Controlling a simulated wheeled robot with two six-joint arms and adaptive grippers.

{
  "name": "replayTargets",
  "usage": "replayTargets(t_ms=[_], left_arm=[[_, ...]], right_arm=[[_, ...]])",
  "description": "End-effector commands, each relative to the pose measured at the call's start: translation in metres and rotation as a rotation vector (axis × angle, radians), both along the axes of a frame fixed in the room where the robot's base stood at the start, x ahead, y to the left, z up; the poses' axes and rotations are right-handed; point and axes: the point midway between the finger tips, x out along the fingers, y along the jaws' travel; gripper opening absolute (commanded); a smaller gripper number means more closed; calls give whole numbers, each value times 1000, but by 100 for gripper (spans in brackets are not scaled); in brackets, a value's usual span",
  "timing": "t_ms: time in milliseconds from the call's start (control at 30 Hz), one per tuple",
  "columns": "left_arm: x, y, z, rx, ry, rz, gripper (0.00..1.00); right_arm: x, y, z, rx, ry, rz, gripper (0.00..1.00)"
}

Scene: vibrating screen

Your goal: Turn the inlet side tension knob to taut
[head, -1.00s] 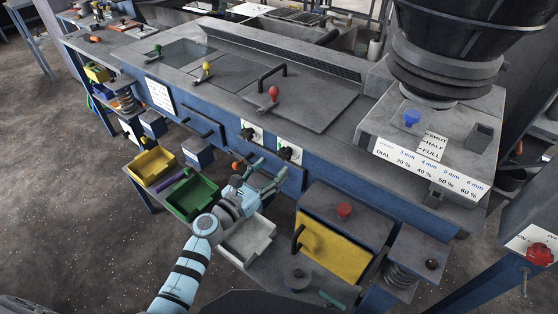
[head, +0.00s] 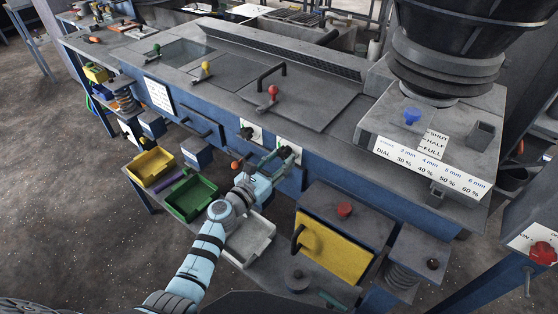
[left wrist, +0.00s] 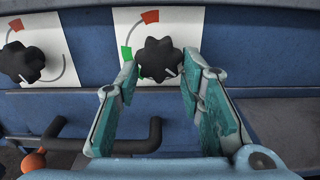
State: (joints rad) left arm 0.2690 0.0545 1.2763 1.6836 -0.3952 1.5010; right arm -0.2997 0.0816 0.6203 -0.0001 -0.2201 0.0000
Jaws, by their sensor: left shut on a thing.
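Two black lobed knobs sit on white plates on the blue front panel. The right knob (head: 286,153) also shows in the left wrist view (left wrist: 158,57), with a red mark above it and a green mark to its left. Its white pointer line is toward its lower right. My left gripper (head: 276,161) has its teal fingers on either side of this knob and is shut on it. The left knob (head: 246,133) stands free; it also shows in the left wrist view (left wrist: 22,63). I cannot read which knob is the inlet side. My right gripper is not in view.
Below the panel are a green bin (head: 191,199), a yellow bin (head: 152,166) and a grey tray (head: 250,240). A yellow-fronted box (head: 333,250) stands to the right.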

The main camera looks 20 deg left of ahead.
Motion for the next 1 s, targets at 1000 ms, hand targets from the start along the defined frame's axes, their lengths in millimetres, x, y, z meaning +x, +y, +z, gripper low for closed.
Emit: replayTargets(t_ms=[1000], left_arm=[[3, 8, 2, 666, -266, 3, 7]], right_arm=[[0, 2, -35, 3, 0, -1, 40]])
